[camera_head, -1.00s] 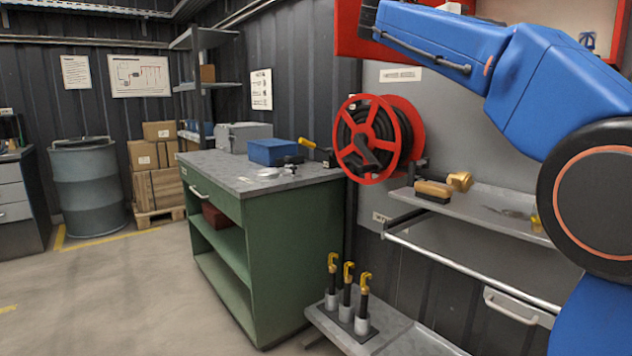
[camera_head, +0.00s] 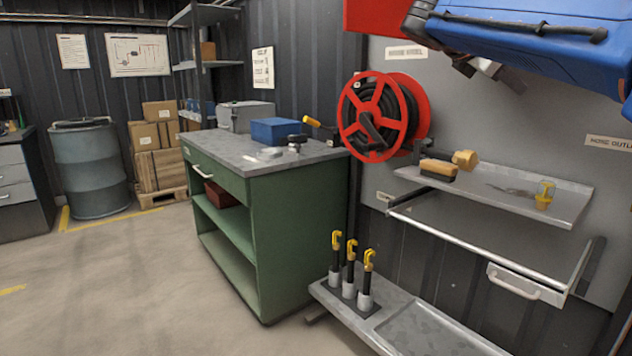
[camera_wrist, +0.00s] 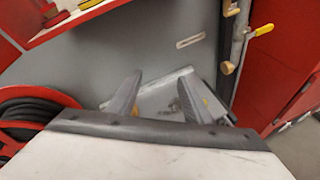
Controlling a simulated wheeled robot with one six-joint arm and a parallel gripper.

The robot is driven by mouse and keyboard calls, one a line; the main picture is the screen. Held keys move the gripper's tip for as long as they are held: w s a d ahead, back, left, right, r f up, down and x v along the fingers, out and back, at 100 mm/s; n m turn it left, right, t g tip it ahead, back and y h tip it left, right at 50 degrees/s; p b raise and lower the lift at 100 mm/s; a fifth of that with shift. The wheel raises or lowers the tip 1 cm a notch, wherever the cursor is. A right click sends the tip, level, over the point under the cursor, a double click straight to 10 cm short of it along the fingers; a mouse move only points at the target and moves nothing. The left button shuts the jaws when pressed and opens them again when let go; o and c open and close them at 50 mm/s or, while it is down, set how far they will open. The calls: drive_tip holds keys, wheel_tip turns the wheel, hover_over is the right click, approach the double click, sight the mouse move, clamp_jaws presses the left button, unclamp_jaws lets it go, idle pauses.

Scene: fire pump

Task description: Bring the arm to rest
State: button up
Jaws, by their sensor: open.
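My blue arm crosses the upper right of the head view, cut off by the picture's edges. Dark and grey parts of its end show just below it, near the hose reel. In the wrist view my gripper (camera_wrist: 163,88) has its two grey fingers spread apart, with nothing held between them. Beyond the fingers is the grey wall shelf (camera_head: 555,208), which also shows in the wrist view (camera_wrist: 158,99). The gripper appears clear of the shelf and of the things on it.
The red hose reel (camera_head: 384,118) hangs on the wall. The shelf bears a brush (camera_head: 438,168) and a yellow-topped item (camera_head: 544,195). A green workbench (camera_head: 290,232) bears a blue box (camera_head: 274,131). Several yellow-topped black tools (camera_head: 351,262) stand below.

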drive_tip(key=s+a+f+m+y, duration=0.3)
drive_tip(key=s+f+m, duration=0.3)
drive_tip(key=s+f, duration=0.4)
drive_tip(key=s+a+f+m+g+y, duration=0.1)
drive_tip(key=s+a+f+m+y, duration=0.3)
drive_tip(key=s+f, duration=0.6)
drive_tip(key=s+a+f+m+y, duration=0.4)
drive_tip(key=s+f+m, duration=0.4)
drive_tip(key=f, duration=1.9)
drive_tip(key=shift+s+a+f+y, duration=0.15)
drive_tip(key=shift+s+f+y, duration=0.15)
drive_tip(key=shift+s+y, duration=0.6)
